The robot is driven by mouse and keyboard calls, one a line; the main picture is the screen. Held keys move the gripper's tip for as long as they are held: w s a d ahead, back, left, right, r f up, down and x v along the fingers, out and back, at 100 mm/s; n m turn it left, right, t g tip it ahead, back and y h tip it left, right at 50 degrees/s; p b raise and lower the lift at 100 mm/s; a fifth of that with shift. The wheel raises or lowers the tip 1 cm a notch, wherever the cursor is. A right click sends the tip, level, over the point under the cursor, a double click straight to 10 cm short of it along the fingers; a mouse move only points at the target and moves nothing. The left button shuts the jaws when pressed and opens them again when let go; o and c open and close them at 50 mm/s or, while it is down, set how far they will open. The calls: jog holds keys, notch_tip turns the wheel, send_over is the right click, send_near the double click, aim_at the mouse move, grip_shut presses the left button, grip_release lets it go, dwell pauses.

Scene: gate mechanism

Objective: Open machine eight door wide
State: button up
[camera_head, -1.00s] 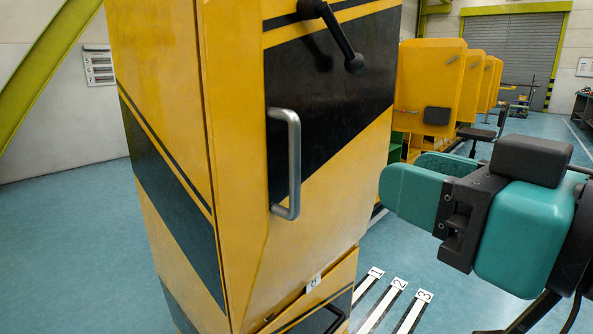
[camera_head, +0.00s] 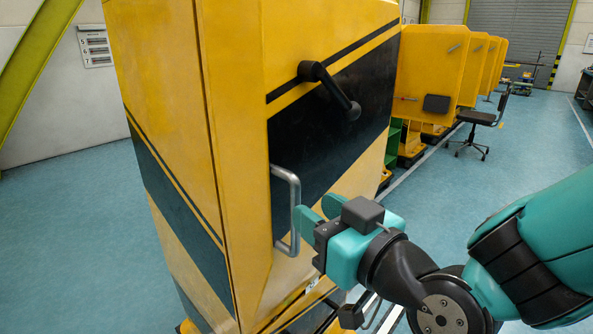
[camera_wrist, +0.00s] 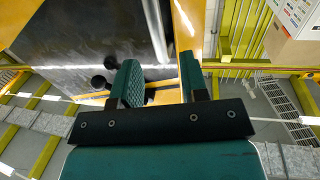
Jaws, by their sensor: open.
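The yellow machine door (camera_head: 345,204) with black stripes stands closed as far as I can see. A grey vertical bar handle (camera_head: 293,195) is on it, and a dark crank lever (camera_head: 331,88) sits above. My gripper (camera_head: 316,210) is open with teal fingers, right beside the bar handle on its right. In the wrist view the handle (camera_wrist: 156,30) runs ahead of the gap of my open gripper (camera_wrist: 158,80). I cannot tell whether the fingers touch the bar. The small label below the door is mostly hidden by my arm.
A row of similar yellow machines (camera_head: 434,70) stands behind at the right, with a dark office chair (camera_head: 478,125) beside them. The blue floor (camera_head: 530,145) at the right is largely clear. Part of a lower handle shows beneath the door.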

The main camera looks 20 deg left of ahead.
jog(key=shift+p+x, duration=1.05)
jog(key=shift+x, duration=1.7)
grip_shut()
